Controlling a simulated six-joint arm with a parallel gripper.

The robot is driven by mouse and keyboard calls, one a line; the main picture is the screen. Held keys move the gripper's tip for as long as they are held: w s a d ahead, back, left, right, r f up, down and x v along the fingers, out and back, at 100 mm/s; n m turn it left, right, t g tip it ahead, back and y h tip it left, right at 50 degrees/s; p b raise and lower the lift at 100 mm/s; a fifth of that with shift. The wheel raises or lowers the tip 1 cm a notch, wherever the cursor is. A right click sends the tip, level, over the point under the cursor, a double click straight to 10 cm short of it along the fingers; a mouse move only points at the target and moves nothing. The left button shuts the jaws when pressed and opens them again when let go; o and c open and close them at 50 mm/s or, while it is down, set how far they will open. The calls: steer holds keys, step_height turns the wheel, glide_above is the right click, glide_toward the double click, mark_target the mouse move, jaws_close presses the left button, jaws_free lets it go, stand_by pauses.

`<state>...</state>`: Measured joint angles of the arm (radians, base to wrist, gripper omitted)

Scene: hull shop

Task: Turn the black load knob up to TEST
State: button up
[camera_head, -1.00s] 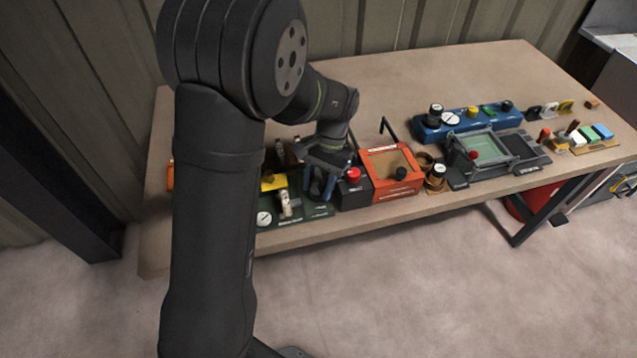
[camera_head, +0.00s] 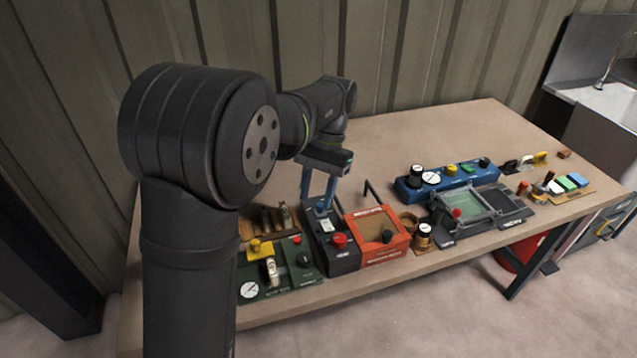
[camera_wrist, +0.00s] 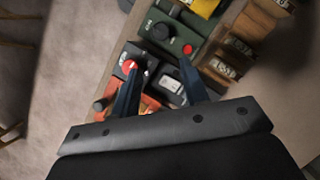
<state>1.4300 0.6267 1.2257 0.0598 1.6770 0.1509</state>
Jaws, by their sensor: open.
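Several black knobs are in view and no label reading load or TEST is legible, so I cannot tell for certain which is the load knob. One black knob (camera_head: 304,259) is on the green box (camera_head: 283,287) at the front left; it also shows in the wrist view (camera_wrist: 160,31). Another black knob (camera_head: 387,236) is on the orange-red box (camera_head: 372,259). The blue box (camera_head: 455,183) carries black knobs at its left end (camera_head: 417,171) and right end (camera_head: 484,162). My gripper (camera_head: 317,203) is open and empty, its fingers pointing down over the back of the black box, apart from these knobs.
A wooden rack (camera_head: 252,224) is behind the green box. A raised handle (camera_head: 372,190) stands behind the orange-red box. The back of the bench (camera_head: 400,130) is clear.

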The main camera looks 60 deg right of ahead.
steer(key=shift+v, duration=1)
steer(key=shift+o, duration=0.5)
steer(key=shift+o, duration=0.9)
steer(key=n+h, duration=0.1)
steer(key=h, duration=0.3)
glide_toward(304, 257)
step_height(304, 257, down, 10)
steer(key=shift+a+r, duration=0.1)
steer(key=shift+r, duration=0.1)
